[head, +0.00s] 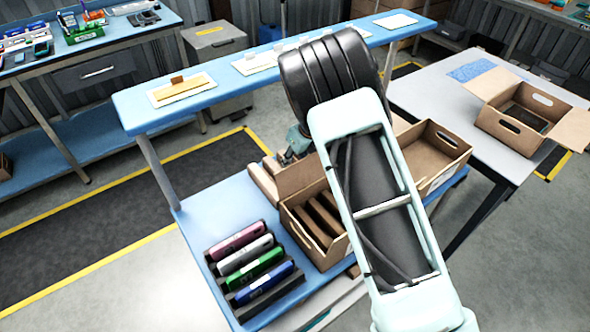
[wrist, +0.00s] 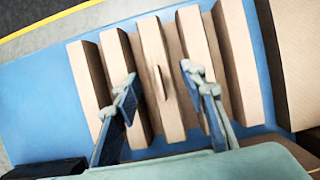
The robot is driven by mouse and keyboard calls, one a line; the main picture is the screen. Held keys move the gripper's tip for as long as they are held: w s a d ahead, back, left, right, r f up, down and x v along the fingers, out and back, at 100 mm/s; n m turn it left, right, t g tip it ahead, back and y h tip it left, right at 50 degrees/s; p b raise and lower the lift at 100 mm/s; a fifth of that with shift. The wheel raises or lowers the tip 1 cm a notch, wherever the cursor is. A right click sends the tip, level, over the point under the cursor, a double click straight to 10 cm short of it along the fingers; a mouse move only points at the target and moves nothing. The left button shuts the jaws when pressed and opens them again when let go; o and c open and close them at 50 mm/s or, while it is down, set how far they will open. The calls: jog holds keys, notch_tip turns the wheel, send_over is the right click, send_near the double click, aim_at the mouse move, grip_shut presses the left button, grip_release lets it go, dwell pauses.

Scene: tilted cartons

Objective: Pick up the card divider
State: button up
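Several upright tan card dividers stand in a parallel row on the blue tabletop in the wrist view. The middle card divider (wrist: 152,42) has a small raised tab on its face side. My gripper (wrist: 160,92) is open, with one finger to the left and one to the right of this middle divider. A gap shows between the fingers and the divider; I cannot tell how deep they reach.
An open carton (head: 297,229) with brown inserts stands in front of the card pieces, partly behind my arm. Another open carton (head: 432,153) is to the right. A black rack (head: 279,291) holds coloured devices at the front left. A blue shelf (head: 150,117) runs behind.

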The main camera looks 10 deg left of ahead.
jog(key=shift+f, duration=0.25)
jog(key=shift+c, duration=0.6)
grip_shut()
